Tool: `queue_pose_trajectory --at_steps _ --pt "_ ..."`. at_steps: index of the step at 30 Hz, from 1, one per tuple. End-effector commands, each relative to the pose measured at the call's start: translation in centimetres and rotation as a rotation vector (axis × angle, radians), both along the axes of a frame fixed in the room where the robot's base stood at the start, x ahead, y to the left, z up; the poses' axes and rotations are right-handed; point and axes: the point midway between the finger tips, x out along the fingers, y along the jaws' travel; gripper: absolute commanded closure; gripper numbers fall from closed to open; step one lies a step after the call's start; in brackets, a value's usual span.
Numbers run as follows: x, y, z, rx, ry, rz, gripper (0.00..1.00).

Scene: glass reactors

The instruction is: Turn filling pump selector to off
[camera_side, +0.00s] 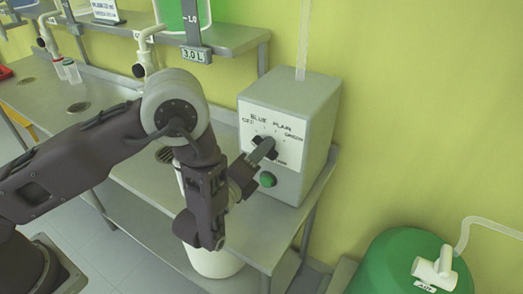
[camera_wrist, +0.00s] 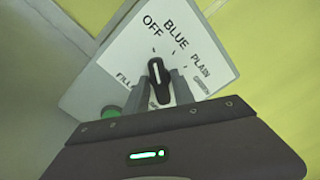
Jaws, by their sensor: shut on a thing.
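The filling pump selector is a black knob (camera_wrist: 158,80) with a white mark, on the white label plate (camera_wrist: 120,70) of a grey box (camera_side: 315,120). In the wrist view the knob's long axis points up, roughly at the tick below OFF. BLUE, PLAIN and GREEN follow to its right. My gripper (camera_side: 264,149) is shut on the knob, one finger on each side; it also shows in the wrist view (camera_wrist: 161,88). In the side view my fingers partly hide the knob.
A green button (camera_side: 268,180) sits below the knob. The box stands on a steel table (camera_side: 235,210) against the yellow wall. A white bucket (camera_side: 215,262) is below my arm, and a green tank (camera_side: 385,265) is at the lower right. A shelf (camera_side: 232,40) runs behind my arm.

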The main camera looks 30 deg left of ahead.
Motion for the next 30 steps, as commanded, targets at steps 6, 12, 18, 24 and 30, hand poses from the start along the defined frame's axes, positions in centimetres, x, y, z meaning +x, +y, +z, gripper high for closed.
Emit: queue_pose_trajectory --at_steps 6,12,18,24,30 --pt "-0.1 -0.1 -0.2 0.001 0.005 -0.002 0.58" --pt "-0.1 0.0 -0.1 0.001 0.003 -0.001 0.58" --pt "-3.3 -0.1 -0.2 0.004 0.006 -0.005 0.58" --pt "-6.6 -0.1 -0.2 0.002 0.006 -0.004 0.58" --pt "-7.2 0.0 -0.1 0.001 0.005 -0.002 0.58"
